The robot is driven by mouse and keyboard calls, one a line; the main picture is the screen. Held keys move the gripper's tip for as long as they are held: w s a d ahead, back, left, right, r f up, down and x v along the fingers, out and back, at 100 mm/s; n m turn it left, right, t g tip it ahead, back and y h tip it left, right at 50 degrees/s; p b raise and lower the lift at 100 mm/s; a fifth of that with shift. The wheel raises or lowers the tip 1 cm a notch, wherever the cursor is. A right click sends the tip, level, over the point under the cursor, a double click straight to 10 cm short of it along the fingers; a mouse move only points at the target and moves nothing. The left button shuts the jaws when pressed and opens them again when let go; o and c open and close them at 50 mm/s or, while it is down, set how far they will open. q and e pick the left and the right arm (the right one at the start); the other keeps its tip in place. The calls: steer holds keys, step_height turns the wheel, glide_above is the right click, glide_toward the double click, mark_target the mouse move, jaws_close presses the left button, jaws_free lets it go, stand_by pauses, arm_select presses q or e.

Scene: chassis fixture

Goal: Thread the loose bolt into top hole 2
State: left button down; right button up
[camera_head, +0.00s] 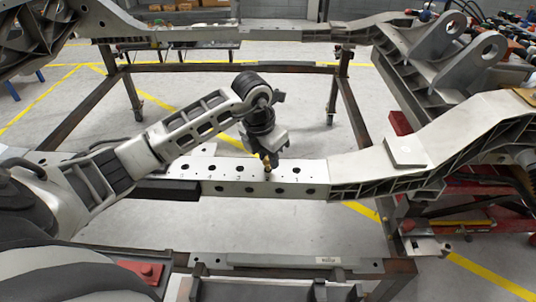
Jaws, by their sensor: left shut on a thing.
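My left gripper (268,157) reaches in from the left and points down over the pale beam of the chassis (325,175). It is shut on the loose bolt (267,166), a small brass-coloured piece below the jaws. The bolt looks roughly upright, its lower end at the row of top holes. A top hole (296,170) marked 1 is open to its right, and another top hole (239,169) is open to its left. Whether the bolt's tip is in a hole or just above it I cannot tell. My right gripper is not in view.
A lower row of holes (280,190) runs along the beam's front face. A raised bracket (405,152) sits on the beam to the right. A dark steel frame (345,110) stands behind. A red box (142,270) lies at lower left.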

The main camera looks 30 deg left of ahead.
arm_select(q)
steer(key=shift+f+b, duration=0.3)
steer(key=shift+f, duration=0.25)
steer(key=shift+f, duration=0.1)
stand_by(0.3)
steer(key=shift+n, duration=0.7)
steer(key=n+y+p, duration=0.1)
steer(key=n, duration=0.2)
steer(key=shift+d+p, duration=0.1)
steer(key=shift+p, duration=0.25)
steer(key=n+p, duration=0.1)
steer(key=n, duration=0.2)
steer(key=shift+n+g+y, duration=0.3)
steer(key=shift+s+f+n, duration=0.1)
steer(key=shift+n, duration=1.1)
steer(key=shift+f, duration=0.1)
